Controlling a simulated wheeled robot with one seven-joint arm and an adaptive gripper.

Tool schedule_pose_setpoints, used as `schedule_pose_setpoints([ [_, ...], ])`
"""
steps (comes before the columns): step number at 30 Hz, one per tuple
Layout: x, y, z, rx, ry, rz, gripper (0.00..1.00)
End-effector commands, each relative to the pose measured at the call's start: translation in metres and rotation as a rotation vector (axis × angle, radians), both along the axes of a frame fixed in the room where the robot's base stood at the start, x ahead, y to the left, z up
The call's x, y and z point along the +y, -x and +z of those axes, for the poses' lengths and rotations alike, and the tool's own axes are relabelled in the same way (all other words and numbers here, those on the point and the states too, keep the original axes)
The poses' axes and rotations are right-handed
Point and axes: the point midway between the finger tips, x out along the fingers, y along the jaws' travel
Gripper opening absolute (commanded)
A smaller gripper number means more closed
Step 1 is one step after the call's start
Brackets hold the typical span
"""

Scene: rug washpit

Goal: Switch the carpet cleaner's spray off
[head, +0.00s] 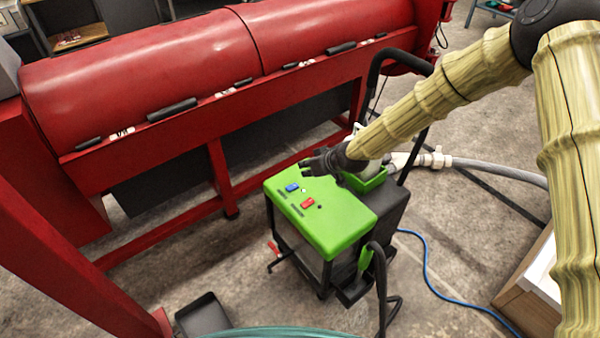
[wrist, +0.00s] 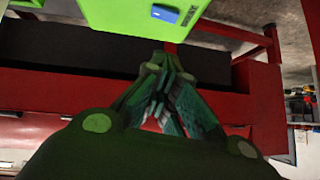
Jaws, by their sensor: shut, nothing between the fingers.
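The carpet cleaner (head: 335,235) is a green-topped machine with a dark body and a black push handle. Its top panel carries a blue switch (head: 292,187) and a red switch (head: 307,203), each with a small mark beside it. I cannot read the labels. My gripper (head: 308,168) is shut and empty, just above the panel's far edge, near the blue switch and not visibly touching it. In the wrist view my closed fingers (wrist: 170,95) lie beyond the green panel's edge, and the blue switch (wrist: 165,14) shows at the top. The red switch is out of the wrist view.
A large red drum machine (head: 200,60) stands behind the cleaner. A grey hose (head: 490,165) and a blue cable (head: 440,280) run to the right. A wooden-sided box (head: 530,285) is at lower right. A dark tray (head: 203,314) lies on the floor at lower left.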

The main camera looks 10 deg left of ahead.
Motion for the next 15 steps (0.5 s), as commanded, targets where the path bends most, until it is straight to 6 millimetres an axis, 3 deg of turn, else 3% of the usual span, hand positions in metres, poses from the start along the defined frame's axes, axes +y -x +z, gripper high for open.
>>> schedule_pose_setpoints([
  [15, 0.054, -0.027, -0.057, 0.0, -0.001, 0.003, 0.0],
])
